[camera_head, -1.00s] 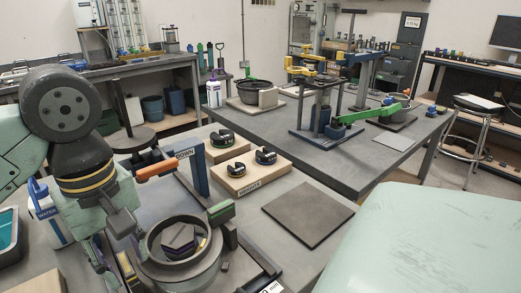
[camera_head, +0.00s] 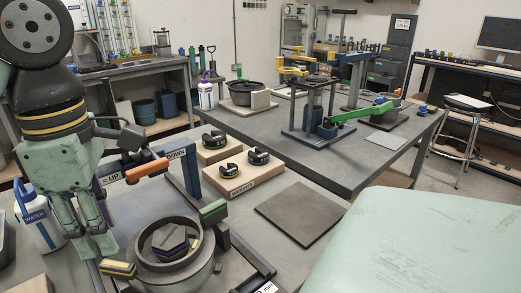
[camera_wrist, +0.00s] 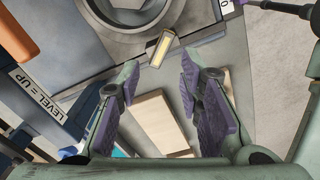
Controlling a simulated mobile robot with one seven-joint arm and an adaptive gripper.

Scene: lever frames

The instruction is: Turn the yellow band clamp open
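The yellow band clamp (camera_head: 117,267) is a short dark handle with a yellow stripe at the left side of a round grey pot (camera_head: 178,277). In the wrist view the clamp (camera_wrist: 160,47) sticks out from the pot's rim, just beyond and between my fingertips. My gripper (camera_head: 96,247) points down, left of the pot and near the clamp. In the wrist view my gripper (camera_wrist: 160,75) is open, its purple-padded fingers apart with nothing between the pads. Contact with the clamp does not show. A green-topped clamp (camera_head: 213,211) sits on the pot's far right side.
An orange-handled lever (camera_head: 147,170) on a blue frame marked UP and DOWN stands behind the pot. A white jug (camera_head: 40,222) is close on my gripper's left. Weights on wooden blocks (camera_head: 236,180) and a flat dark plate (camera_head: 301,212) lie to the right.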

